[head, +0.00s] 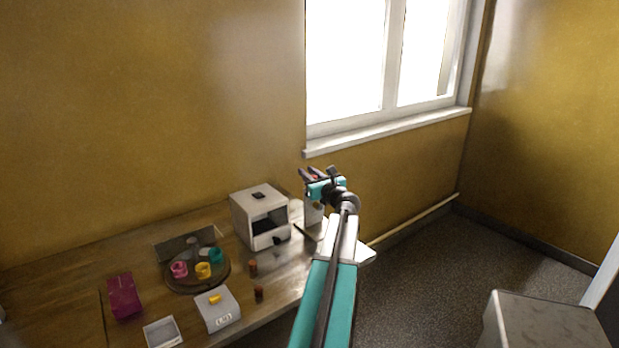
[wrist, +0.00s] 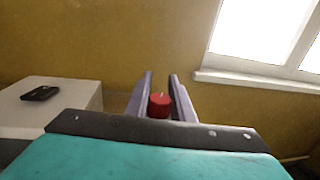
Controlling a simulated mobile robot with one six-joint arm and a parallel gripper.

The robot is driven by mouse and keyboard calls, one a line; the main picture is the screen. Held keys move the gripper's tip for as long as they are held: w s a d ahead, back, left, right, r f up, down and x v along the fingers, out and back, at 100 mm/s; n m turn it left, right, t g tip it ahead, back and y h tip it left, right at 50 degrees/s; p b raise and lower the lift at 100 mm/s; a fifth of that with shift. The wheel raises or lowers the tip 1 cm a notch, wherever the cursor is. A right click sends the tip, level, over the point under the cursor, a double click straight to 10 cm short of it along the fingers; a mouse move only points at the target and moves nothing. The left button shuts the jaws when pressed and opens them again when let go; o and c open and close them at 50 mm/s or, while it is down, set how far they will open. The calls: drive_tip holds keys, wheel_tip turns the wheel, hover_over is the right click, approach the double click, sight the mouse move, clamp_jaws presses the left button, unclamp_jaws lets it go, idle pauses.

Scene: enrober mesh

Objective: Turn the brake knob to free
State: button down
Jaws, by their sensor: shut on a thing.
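A round red knob (wrist: 160,105) with a pale mark on top sits between the two fingers of my gripper (wrist: 161,76) in the wrist view. I take it to be the brake knob. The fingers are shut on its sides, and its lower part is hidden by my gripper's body. In the head view, my gripper (head: 312,173) is at the table's far right end, above a pale upright block (head: 313,214). A speck of red shows between the fingers there. I cannot read any free mark near the knob.
A white box-shaped machine (head: 252,208) with a dark opening stands left of my gripper. Left on the wooden table (head: 60,250) are a round tray (head: 183,287) with coloured cups, a grey box (head: 218,315) with a yellow knob, and a magenta box (head: 124,296). The window sill (head: 400,128) is behind.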

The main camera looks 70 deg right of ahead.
drive_tip(key=shift+w+a+n+t+y+b, duration=0.15)
drive_tip(key=shift+n+t+y+b, duration=0.4)
drive_tip(key=shift+y, duration=0.2)
drive_tip(key=shift+w+a+n+t+y+b, duration=0.15)
drive_tip(key=shift+n+t+y+b, duration=0.3)
drive_tip(key=shift+n+y, duration=0.3)
drive_tip(key=shift+w+a+n+t+y+b, duration=0.15)
drive_tip(key=shift+n+t+y+b, duration=0.3)
drive_tip(key=shift+y, duration=0.35)
drive_tip(key=shift+a+r, duration=0.1)
drive_tip(key=c, duration=1.5)
unclamp_jaws()
drive_tip(key=shift+c, duration=0.2)
drive_tip(key=shift+s, duration=0.1)
drive_tip(key=b+v, duration=0.2)
drive_tip(key=v, duration=1.1)
drive_tip(key=shift+s+b, duration=0.3)
drive_tip(key=shift+s, duration=0.15)
